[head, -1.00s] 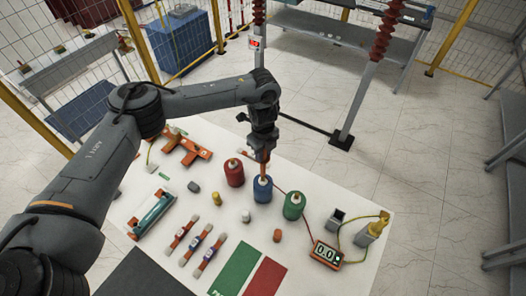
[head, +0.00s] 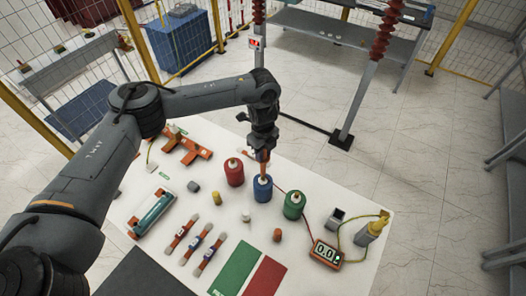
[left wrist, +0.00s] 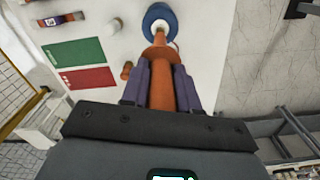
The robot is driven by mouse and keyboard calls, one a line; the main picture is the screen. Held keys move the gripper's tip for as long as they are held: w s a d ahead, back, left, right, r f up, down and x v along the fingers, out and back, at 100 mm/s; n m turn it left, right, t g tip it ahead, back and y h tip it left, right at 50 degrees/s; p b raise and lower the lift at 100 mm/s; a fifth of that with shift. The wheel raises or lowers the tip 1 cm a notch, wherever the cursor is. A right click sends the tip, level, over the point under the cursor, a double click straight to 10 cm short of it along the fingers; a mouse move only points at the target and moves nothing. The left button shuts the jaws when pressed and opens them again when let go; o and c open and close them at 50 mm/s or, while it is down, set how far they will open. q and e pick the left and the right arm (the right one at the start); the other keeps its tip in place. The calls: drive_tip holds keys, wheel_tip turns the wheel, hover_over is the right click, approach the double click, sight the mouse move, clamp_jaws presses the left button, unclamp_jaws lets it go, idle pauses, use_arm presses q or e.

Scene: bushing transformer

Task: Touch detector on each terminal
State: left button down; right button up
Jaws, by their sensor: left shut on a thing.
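My left gripper (head: 264,152) is shut on an orange detector (left wrist: 161,75) and holds it pointing down over the blue terminal (head: 262,190). In the left wrist view the detector's tip meets or overlaps the white top of the blue terminal (left wrist: 152,14); I cannot tell whether it touches. The red terminal (head: 234,174) stands to its left and the green terminal (head: 294,206) to its right. A thin red wire runs from near the detector toward an orange meter (head: 326,254) that shows a reading near zero. My right gripper is not in view.
The white table (head: 190,270) also holds a green and a red card (head: 264,278), several banded sticks (head: 195,243), an orange rack (head: 187,148), small caps, and a yellow-topped device (head: 372,230) at the right. A metal post (head: 356,100) stands behind the table.

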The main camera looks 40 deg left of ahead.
use_arm(q)
drive_tip(key=shift+r+p, duration=1.2)
drive_tip(key=shift+r, duration=0.3)
drive_tip(key=shift+r+p, duration=0.65)
drive_tip(key=shift+r, duration=2.8)
